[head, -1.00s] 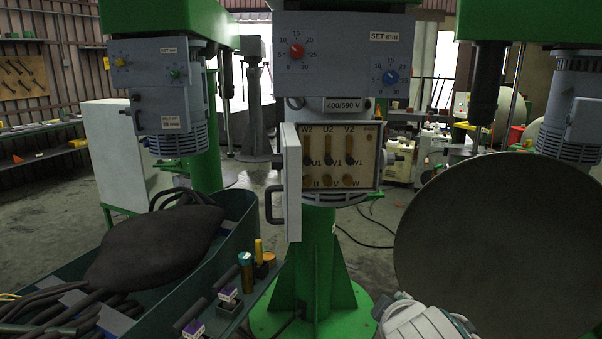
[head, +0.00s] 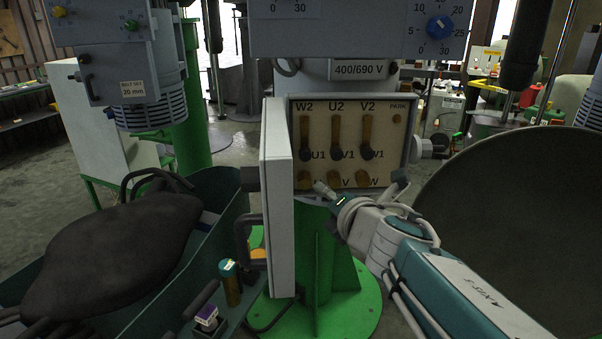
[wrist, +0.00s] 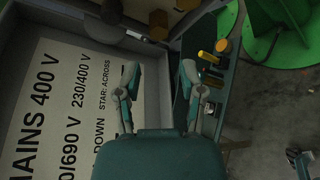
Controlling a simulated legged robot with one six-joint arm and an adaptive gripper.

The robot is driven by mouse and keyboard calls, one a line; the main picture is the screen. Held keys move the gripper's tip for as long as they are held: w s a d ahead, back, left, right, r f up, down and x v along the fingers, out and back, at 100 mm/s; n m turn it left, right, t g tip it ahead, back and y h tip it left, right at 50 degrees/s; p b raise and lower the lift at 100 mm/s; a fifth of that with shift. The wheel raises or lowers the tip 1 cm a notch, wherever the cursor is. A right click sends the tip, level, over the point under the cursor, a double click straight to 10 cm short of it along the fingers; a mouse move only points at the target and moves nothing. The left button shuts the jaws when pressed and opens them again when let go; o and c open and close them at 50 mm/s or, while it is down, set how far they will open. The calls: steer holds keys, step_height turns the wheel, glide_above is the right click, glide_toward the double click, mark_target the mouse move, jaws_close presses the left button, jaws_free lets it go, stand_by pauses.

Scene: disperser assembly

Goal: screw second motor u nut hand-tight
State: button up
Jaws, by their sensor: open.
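The motor's open terminal box (head: 400,150) faces me in the head view. Brass pieces sit at the U, V and W positions; the U one (head: 305,178) is partly hidden by my arm's end. My gripper (wrist: 160,75) is open, with nothing between its fingers. It hangs beside the inside of the box door, whose printed text fills the left of the wrist view. Dark and brownish round parts (wrist: 158,25) show at that view's top. I cannot tell any nut's tightness.
The box door (head: 278,200) stands open at the left. A parts tray (head: 215,318) with a teal-topped cylinder (head: 230,282) lies lower left, beside a green bin (head: 215,240) holding a dark bag. A large round disc (head: 500,215) stands at right.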

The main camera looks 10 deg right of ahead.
mark_target(307, 183)
steer(key=x, duration=1)
steer(key=shift+w+a, duration=0.1)
steer(key=shift+w, duration=0.15)
jaws_close()
